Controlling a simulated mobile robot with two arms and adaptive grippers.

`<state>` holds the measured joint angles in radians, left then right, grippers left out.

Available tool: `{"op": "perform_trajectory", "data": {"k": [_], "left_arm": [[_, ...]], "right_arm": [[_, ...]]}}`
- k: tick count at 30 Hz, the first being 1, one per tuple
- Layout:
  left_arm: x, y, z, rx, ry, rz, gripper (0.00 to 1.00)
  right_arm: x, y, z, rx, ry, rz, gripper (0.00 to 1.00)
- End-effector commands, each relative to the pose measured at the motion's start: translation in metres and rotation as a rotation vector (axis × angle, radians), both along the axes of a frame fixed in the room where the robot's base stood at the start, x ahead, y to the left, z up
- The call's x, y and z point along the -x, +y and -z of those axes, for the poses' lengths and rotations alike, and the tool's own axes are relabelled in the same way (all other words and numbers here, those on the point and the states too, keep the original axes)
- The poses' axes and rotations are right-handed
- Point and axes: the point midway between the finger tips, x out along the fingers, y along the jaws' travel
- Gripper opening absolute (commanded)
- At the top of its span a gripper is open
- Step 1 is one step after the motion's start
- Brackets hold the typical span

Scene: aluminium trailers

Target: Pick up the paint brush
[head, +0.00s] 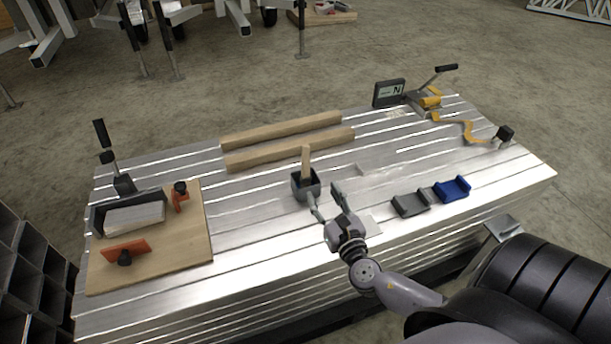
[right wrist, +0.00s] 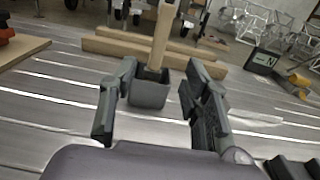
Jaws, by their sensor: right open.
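A wooden handle, likely the paint brush (head: 306,161), stands upright in a small dark grey holder (head: 306,193) near the middle of the metal table; its lower end is hidden inside. In the right wrist view the handle (right wrist: 161,38) rises from the holder (right wrist: 149,92) beyond my fingers. My right gripper (head: 325,203) is open and empty, just in front of the holder. In the right wrist view its fingers (right wrist: 155,108) are spread, with the holder showing between them. My left gripper is not in view.
Two wooden beams (head: 290,149) lie behind the holder. A wooden board (head: 190,240) with orange-handled tools is at left. Grey (head: 411,205) and blue (head: 452,189) brackets lie at right. A small display (head: 389,93) and yellow clamp (head: 430,101) stand at the back right.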

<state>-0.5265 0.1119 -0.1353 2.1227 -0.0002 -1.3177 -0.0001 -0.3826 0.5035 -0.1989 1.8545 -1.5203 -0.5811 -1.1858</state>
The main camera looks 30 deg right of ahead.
Motion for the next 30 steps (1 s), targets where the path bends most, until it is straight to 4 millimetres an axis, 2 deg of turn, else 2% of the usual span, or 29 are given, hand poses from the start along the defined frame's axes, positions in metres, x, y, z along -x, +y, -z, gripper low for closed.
{"op": "perform_trajectory", "data": {"k": [3, 9, 16, 19, 25, 30], "left_arm": [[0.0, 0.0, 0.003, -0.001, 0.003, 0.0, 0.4], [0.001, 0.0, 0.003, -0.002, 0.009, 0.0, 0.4], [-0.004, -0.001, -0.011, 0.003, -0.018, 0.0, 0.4], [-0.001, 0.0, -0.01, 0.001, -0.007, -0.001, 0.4], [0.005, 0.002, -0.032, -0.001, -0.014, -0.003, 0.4], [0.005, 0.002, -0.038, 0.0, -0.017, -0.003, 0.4]], "right_arm": [[-0.028, -0.007, -0.001, -0.001, -0.004, 0.002, 0.43], [-0.066, -0.016, 0.0, -0.003, -0.003, 0.003, 0.43], [-0.083, -0.02, 0.001, -0.005, -0.001, 0.002, 0.43], [-0.092, -0.022, 0.002, -0.006, -0.002, 0.004, 0.43], [-0.122, -0.029, 0.005, -0.006, -0.002, 0.004, 0.43], [-0.133, -0.032, 0.005, -0.005, 0.0, 0.003, 0.43]]}}
